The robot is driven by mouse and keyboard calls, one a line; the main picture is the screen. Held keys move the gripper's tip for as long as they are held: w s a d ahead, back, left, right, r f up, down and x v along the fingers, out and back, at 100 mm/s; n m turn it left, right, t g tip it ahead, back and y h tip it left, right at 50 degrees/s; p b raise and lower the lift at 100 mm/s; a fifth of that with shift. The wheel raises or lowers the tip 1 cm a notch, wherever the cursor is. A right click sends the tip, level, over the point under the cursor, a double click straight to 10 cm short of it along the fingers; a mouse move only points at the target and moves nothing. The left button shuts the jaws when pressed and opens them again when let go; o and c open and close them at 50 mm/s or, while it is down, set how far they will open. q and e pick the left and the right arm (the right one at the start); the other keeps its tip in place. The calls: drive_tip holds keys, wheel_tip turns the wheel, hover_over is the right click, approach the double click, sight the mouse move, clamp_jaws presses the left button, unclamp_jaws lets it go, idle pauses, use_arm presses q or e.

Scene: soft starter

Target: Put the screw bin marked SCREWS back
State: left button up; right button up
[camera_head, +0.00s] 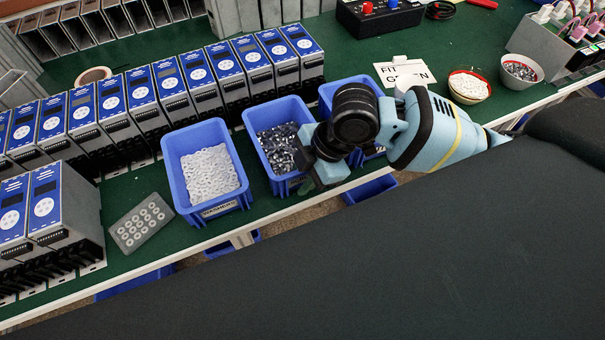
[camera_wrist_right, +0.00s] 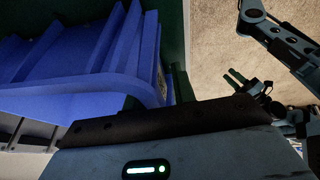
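Middle blue bin (camera_head: 262,117) holds small dark and silver screws and stands on the green bench; its label is hidden, so I cannot read SCREWS. My right gripper (camera_head: 309,181) is at its front right corner. In the right wrist view a blue bin wall and rim (camera_wrist_right: 150,75) lie between the dark fingers of my right gripper (camera_wrist_right: 155,95); whether they press on it is unclear. My left gripper (camera_wrist_right: 236,78) shows small in the right wrist view, over the floor, away from the bins; its opening is unclear. It is not in the head view.
A blue bin of white washers (camera_head: 180,165) stands close on the left. Another blue bin (camera_head: 335,88) is partly behind my right arm. Rows of blue-faced units (camera_head: 195,78) stand behind. A grey tray (camera_head: 140,222) lies front left. Bowls (camera_head: 468,86) stand right.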

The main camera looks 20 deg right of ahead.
drive_tip(key=shift+o, duration=0.2)
